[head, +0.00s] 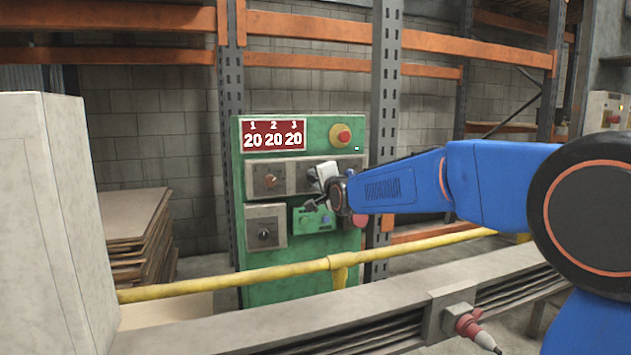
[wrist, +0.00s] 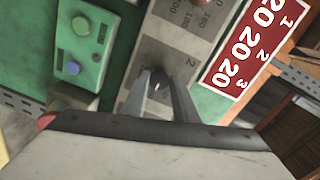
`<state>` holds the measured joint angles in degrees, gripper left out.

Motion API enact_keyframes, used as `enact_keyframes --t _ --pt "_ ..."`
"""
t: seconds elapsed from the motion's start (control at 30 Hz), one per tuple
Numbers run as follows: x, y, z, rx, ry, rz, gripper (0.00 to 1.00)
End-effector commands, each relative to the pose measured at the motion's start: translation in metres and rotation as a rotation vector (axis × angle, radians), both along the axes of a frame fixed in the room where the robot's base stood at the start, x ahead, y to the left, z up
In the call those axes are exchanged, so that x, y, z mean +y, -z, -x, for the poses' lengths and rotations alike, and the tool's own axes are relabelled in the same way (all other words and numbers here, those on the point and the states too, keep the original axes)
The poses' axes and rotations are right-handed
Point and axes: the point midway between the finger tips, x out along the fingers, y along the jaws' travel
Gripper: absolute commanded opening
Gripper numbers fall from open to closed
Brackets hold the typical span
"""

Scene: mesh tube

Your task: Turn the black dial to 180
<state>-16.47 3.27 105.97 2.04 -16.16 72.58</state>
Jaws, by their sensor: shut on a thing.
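A green control panel (head: 245,275) stands ahead with a red display (head: 273,135) reading 20 under each of 1, 2 and 3. My gripper (head: 312,188) is at the right-hand dial of the upper grey plate and mostly hides it in the head view. In the wrist view, my gripper's fingers (wrist: 158,80) are closed on that dial 2 (wrist: 156,86), beside the printed 2. Its colour is hard to tell between the fingers. A copper-coloured dial (head: 270,180) sits to its left. A black dial (head: 264,235) is on the lower grey plate, apart from my gripper.
A red button on a yellow base (head: 342,137) is at the panel's upper right. A small green button box (wrist: 88,42) is close to my gripper. A yellow rail (head: 230,277) and a grey beam (head: 260,335) cross in front. Stacked boards (head: 135,225) stand left.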

Motion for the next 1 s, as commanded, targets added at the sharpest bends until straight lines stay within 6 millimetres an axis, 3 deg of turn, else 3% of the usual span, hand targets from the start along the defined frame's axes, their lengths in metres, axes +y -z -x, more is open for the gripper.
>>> enact_keyframes --t 0.63,0.67,0.7,1.0 --pt "-0.001 0.0011 -0.0002 0.016 0.001 -0.045 0.04" --pt "-0.001 0.0012 -0.0002 0.016 0.001 -0.045 0.34" --pt "-0.001 0.0011 -0.0002 0.015 0.001 -0.045 0.43" --pt "-0.0005 0.0004 0.0002 0.013 0.001 -0.045 0.45"
